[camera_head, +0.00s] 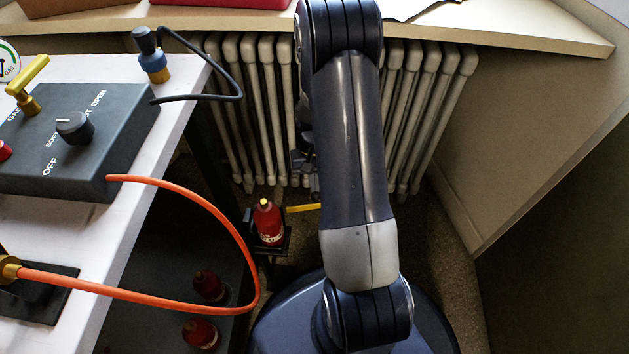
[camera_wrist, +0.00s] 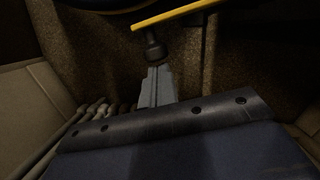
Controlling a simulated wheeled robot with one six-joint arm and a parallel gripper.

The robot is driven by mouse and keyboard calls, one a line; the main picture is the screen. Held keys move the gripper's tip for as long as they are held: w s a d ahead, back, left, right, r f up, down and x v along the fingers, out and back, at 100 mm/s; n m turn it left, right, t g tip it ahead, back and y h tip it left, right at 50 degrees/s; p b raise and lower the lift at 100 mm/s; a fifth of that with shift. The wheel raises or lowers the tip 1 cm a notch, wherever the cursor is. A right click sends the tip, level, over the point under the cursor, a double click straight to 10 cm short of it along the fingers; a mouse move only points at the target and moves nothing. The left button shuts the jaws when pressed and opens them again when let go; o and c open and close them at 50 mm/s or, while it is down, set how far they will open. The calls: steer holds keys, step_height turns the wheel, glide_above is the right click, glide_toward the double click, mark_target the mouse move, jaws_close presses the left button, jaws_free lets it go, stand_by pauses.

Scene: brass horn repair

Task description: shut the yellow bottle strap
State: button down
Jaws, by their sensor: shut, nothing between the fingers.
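A red bottle (camera_head: 268,222) with a yellow tip stands upright in a dark holder (camera_head: 284,243) beside the bench. The yellow strap (camera_head: 304,208) sticks out from the holder side to the right, like a straight bar, and does not lie across the bottle. Its right end runs up to my arm. In the wrist view the yellow strap (camera_wrist: 185,14) crosses the top at a slant. My gripper (camera_wrist: 154,45) is shut and empty, with its tip close to the strap's left end; I cannot tell whether they touch. In the head view my arm partly hides the gripper (camera_head: 305,176).
A white bench (camera_head: 180,85) with a dark gas control box (camera_head: 85,135) is on the left. An orange hose (camera_head: 225,225) loops off its edge near the holder. Two more red bottles (camera_head: 208,286) (camera_head: 200,332) stand lower down. A radiator (camera_head: 265,110) is behind.

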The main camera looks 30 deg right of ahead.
steer(key=shift+s, duration=0.1)
steer(key=shift+s+m, duration=0.2)
steer(key=shift+m, duration=0.2)
